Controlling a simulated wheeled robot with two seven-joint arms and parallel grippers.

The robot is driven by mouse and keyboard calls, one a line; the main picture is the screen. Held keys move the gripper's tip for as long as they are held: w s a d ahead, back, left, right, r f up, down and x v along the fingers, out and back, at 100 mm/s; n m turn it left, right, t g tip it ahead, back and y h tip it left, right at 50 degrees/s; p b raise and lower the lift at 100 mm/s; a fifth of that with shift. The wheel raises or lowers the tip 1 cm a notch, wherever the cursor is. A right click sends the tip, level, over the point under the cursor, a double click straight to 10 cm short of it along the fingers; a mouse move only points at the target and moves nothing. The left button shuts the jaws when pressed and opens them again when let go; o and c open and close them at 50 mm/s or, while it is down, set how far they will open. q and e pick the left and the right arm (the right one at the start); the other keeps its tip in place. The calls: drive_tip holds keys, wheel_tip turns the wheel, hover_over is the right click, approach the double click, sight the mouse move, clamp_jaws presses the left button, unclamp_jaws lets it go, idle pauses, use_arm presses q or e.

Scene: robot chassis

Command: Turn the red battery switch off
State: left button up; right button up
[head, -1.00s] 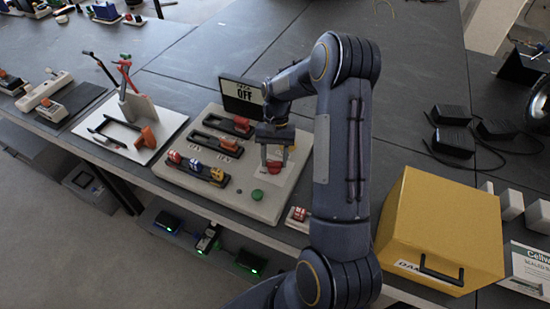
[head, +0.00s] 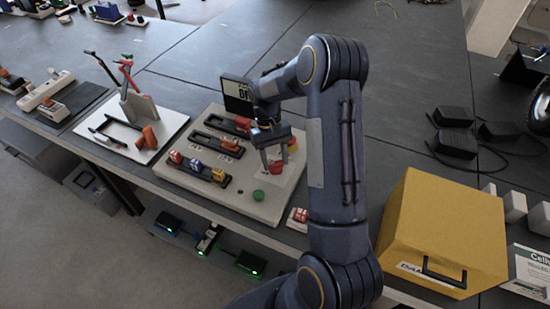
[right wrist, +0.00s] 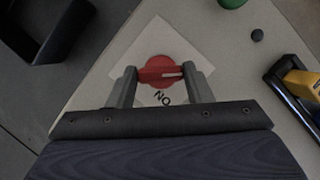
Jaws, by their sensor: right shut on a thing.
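The red battery switch (right wrist: 163,71) is a round red knob with a raised bar and a white mark, on a pale square plate (right wrist: 182,45) with an "ON" label. It also shows in the head view (head: 276,168), on the right part of a light panel (head: 236,201). My right gripper (right wrist: 160,76) is shut on the switch, one finger at each end of the bar. In the head view the right gripper (head: 275,160) reaches down to the panel with its wrist turned. My left gripper is not in view.
The panel also holds a green button (head: 258,195), coloured-handled rows (head: 200,168), a red-and-yellow button (head: 292,144) and a partly hidden black-framed sign (head: 238,95). A yellow box (head: 440,230) stands right of my arm. A white tool board (head: 125,130) lies left.

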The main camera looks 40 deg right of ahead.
drive_tip(key=o, duration=1)
drive_tip(key=v, duration=0.8)
drive_tip(key=shift+b, duration=0.4)
